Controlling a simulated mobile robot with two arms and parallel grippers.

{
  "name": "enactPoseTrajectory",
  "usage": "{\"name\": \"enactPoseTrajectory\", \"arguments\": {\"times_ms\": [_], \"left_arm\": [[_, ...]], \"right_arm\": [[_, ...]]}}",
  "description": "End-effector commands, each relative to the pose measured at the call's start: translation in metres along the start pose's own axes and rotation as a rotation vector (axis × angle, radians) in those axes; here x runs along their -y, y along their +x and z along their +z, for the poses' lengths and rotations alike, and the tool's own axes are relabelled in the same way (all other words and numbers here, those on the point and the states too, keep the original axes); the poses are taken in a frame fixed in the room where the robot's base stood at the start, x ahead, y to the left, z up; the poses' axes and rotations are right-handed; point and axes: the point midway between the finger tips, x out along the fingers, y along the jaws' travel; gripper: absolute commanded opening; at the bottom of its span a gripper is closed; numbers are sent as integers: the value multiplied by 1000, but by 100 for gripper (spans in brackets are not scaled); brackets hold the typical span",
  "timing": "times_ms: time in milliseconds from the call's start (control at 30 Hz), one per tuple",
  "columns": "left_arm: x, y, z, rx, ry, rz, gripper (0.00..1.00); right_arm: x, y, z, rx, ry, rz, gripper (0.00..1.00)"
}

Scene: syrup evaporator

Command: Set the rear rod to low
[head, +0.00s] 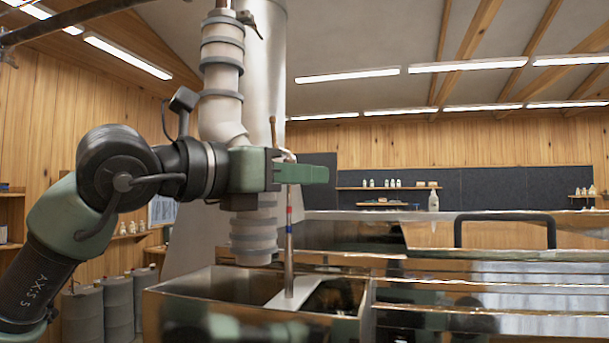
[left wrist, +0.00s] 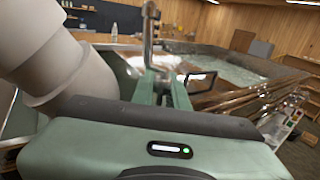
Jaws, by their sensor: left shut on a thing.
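In the left wrist view, the rod's bent top (left wrist: 149,28) rises beyond the fingers (left wrist: 163,90). I cannot tell from the pictures whether this is the rear rod. My right gripper is not in view.
A ribbed white pipe (head: 222,80) hangs close behind my left wrist, above the box. Long metal pans (head: 470,290) with a dark handle (head: 505,217) extend to the right. Grey barrels (head: 83,315) stand at the lower left.

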Motion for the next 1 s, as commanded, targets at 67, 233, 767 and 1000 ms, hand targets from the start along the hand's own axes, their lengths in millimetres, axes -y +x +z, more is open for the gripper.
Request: {"name": "enactPoseTrajectory", "arguments": {"times_ms": [67, 233, 767, 1000], "left_arm": [[0, 1, -1, -2, -1, 0, 0], [0, 1, -1, -2, -1, 0, 0], [0, 1, -1, -2, -1, 0, 0], [0, 1, -11, -2, 0, 0, 0]], "right_arm": [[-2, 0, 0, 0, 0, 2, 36], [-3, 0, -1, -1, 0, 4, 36], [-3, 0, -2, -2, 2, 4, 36], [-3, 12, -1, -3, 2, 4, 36]]}}
